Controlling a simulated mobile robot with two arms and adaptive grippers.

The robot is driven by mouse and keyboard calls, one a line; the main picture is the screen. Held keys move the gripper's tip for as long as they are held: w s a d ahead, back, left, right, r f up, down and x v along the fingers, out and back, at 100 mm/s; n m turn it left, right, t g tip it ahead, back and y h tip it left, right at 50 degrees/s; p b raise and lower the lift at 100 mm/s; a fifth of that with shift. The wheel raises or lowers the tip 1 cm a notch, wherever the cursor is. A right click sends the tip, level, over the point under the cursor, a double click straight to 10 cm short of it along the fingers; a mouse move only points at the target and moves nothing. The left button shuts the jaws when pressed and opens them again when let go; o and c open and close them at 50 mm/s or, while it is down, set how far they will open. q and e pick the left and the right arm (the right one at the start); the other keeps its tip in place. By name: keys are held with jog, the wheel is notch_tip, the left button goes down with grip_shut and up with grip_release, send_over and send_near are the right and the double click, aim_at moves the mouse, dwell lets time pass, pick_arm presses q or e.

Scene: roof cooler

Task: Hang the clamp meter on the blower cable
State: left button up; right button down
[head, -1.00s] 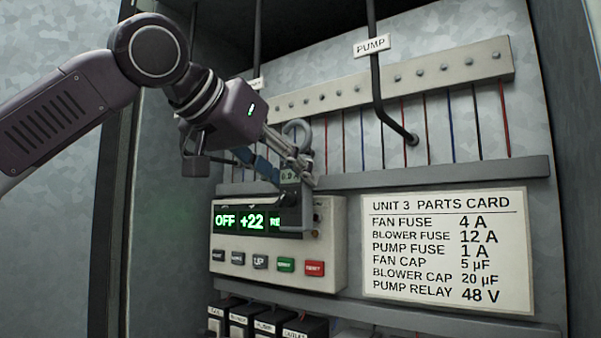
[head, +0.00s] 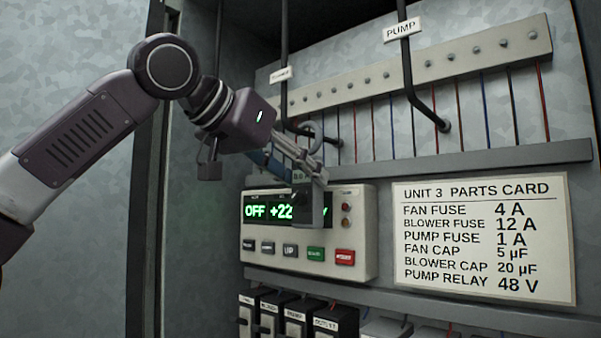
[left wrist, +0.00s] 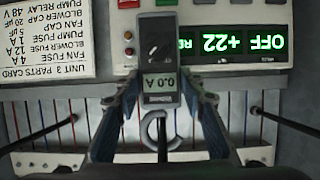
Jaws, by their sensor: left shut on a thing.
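My left gripper (head: 312,168) is shut on the clamp meter (head: 312,210), a dark grey body with a hook-like open jaw at its top. In the left wrist view, the meter (left wrist: 161,50) hangs between the fingers and its small display reads 0.0 A. Its pale jaw (left wrist: 158,130) overlaps a dark cable (left wrist: 163,145) there; I cannot tell whether it is around it. In the head view this middle cable (head: 284,35) comes down behind the gripper; its tag (head: 281,75) is too small to read surely. My right gripper is out of view.
The display panel (head: 360,255) with its buttons is right behind the meter. The cable tagged PUMP (head: 405,65) bends out of the wall to the right. A terminal strip (head: 480,50), a grey rail (head: 500,158) and a parts card (head: 485,235) are alongside.

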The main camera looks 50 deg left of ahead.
pick_arm(q)
jog(key=o, duration=1.4)
jog(key=v, duration=1.2)
jog(key=shift+d+r, duration=0.1)
